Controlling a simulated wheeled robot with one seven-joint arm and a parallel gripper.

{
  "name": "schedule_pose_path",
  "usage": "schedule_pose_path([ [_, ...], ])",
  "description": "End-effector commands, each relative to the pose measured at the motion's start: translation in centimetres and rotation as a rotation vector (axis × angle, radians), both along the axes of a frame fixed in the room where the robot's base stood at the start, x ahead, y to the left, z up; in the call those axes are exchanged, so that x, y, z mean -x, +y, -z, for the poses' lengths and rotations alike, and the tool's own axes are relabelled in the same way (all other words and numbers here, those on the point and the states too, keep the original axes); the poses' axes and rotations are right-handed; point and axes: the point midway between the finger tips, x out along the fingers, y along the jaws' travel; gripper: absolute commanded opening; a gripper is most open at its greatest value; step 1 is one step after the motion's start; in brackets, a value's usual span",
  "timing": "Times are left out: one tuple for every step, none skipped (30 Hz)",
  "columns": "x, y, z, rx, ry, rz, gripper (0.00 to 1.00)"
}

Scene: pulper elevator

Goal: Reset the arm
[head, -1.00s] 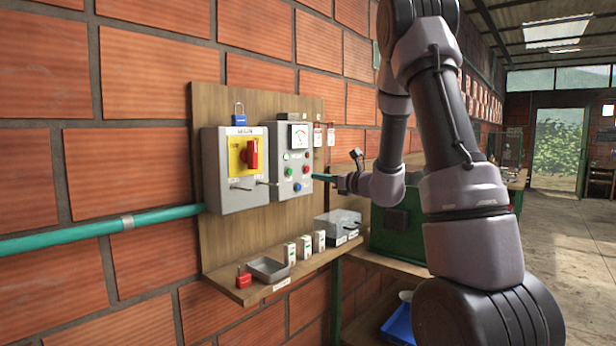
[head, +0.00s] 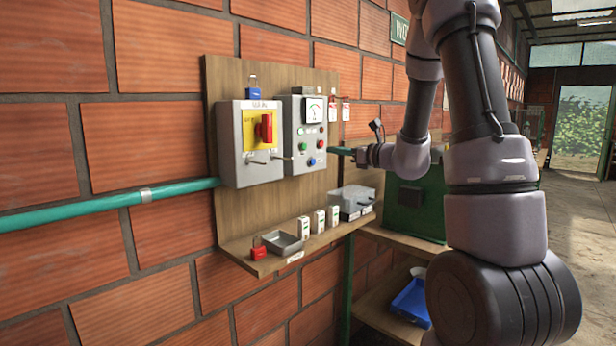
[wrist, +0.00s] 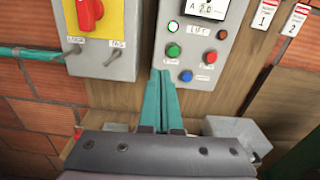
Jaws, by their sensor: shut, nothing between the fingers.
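My arm stands at the right in the head view, bent, with its wrist in front of the wooden panel's right side. My gripper (wrist: 160,74) shows in the wrist view as two teal fingers lying together, shut and empty. Its tip also shows in the head view (head: 338,151), just right of the control box. In the wrist view the fingertips overlap the lower left of the grey control box (wrist: 197,45), left of its blue button (wrist: 186,76). I cannot tell from this view how far they are from the box.
The isolator box (head: 249,143) with a red switch is on the wooden panel (head: 225,90). The shelf below holds a red padlock (head: 257,253), a metal tray (head: 283,251), several small white boxes and a clear-lidded box (head: 352,205). A green machine (head: 414,205) stands behind my arm.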

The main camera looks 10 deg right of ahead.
Motion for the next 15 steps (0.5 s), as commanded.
schedule_pose_path([
  [1.4,1.4,-1.2,0.044,-0.019,-0.057,0.0],
  [2.4,2.3,-1.8,0.079,-0.03,-0.1,0.0],
  [4.1,3.7,-2.6,0.138,-0.047,-0.166,0.0],
  [5.6,4.9,-3.1,0.19,-0.062,-0.22,0.0],
  [7.2,5.9,-3.6,0.248,-0.08,-0.276,0.0],
  [9.4,7.1,-4.1,0.332,-0.107,-0.349,0.0],
  [11.1,7.8,-4.3,0.4,-0.127,-0.403,0.0],
  [12.8,8.4,-4.4,0.468,-0.148,-0.453,0.0],
  [14.9,9.0,-4.4,0.563,-0.18,-0.518,0.0],
  [16.5,9.3,-4.4,0.637,-0.203,-0.564,0.0],
  [18.0,9.4,-4.3,0.714,-0.228,-0.606,0.0],
  [20.0,9.4,-4.1,0.818,-0.261,-0.66,0.0],
  [21.4,9.2,-3.8,0.899,-0.287,-0.698,0.0],
  [22.6,9.0,-3.7,0.981,-0.314,-0.731,0.0],
  [24.2,8.4,-3.4,1.096,-0.349,-0.774,0.0],
])
